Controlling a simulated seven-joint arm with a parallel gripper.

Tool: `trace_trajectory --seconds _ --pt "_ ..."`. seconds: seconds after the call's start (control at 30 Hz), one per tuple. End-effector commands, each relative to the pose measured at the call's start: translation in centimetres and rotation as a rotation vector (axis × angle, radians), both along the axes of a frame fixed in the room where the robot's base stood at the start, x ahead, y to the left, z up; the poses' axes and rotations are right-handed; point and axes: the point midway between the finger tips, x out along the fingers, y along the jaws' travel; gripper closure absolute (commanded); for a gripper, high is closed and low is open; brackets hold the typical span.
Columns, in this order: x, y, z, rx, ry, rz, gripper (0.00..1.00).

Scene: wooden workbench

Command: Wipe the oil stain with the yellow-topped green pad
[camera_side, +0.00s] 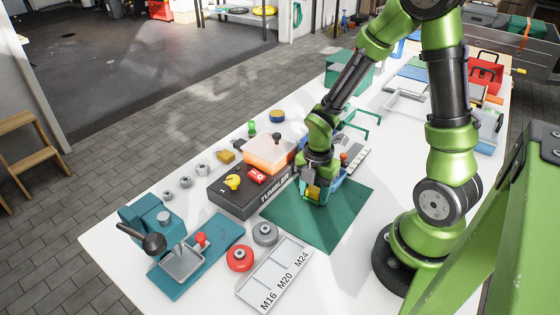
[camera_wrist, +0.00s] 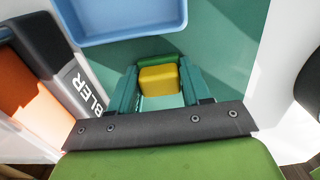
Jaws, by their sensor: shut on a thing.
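My gripper (camera_side: 316,188) is low over the dark green mat (camera_side: 338,222), close to its upper part. In the wrist view my gripper (camera_wrist: 158,84) has its two teal fingers on either side of the yellow-topped green pad (camera_wrist: 159,80), shut on it. The pad's yellow top faces the wrist camera, and its green part shows along the far edge. The yellow also shows in the side view (camera_side: 312,193). I cannot tell whether the pad touches the mat. No oil stain can be made out in either view; the arm and pad may hide it.
A blue tray (camera_wrist: 130,38) lies just beyond the pad. The black tumbler box (camera_side: 235,198) with an orange cover stands to the left of the mat. A labelled sorting tray (camera_side: 247,292) and red and grey discs lie nearer. The mat's lower right is clear.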

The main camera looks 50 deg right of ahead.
Motion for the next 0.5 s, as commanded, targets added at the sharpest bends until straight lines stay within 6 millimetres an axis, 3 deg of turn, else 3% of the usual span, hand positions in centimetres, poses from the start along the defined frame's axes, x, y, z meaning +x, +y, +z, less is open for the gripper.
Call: trace_trajectory --seconds 0.4,0.5 --pt "0.0 4.1 0.0 0.000 0.002 0.007 0.81" --pt "0.1 4.1 0.8 -0.001 -0.003 -0.001 0.81"
